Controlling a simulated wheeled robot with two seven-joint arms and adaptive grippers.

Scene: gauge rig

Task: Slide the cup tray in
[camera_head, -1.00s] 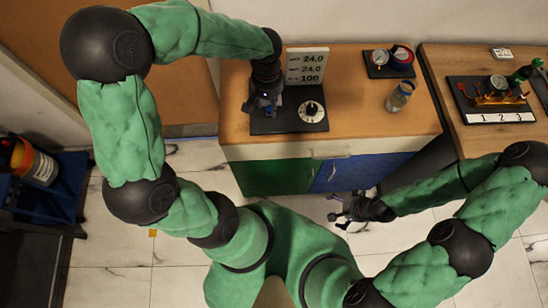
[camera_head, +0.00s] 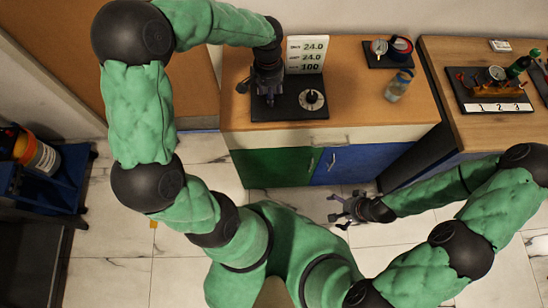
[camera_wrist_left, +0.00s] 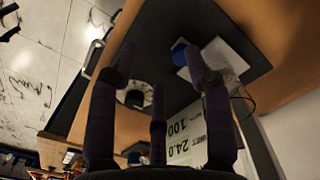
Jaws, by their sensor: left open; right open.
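A small dark tray (camera_head: 372,64) lies at the back right of the wooden cabinet top. On it stand a white round item (camera_head: 379,47) and a dark red-and-white round item (camera_head: 399,48), perhaps cups. My left gripper (camera_head: 267,97) is open over the black base plate (camera_head: 300,113), left of the round dial (camera_head: 312,99). In the left wrist view, its spread fingers (camera_wrist_left: 158,72) hold nothing and partly cover the dial (camera_wrist_left: 134,92) and a pale block with a blue part (camera_wrist_left: 210,60). My right gripper (camera_head: 337,208) is open and empty, in front of the cabinet.
A white readout panel (camera_head: 307,54) stands behind the plate. A clear bottle (camera_head: 397,87) stands near the right edge. Green (camera_head: 272,167) and blue (camera_head: 345,165) doors face me. A wooden bench (camera_head: 455,132) is at right and a blue rack (camera_head: 66,170) at left.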

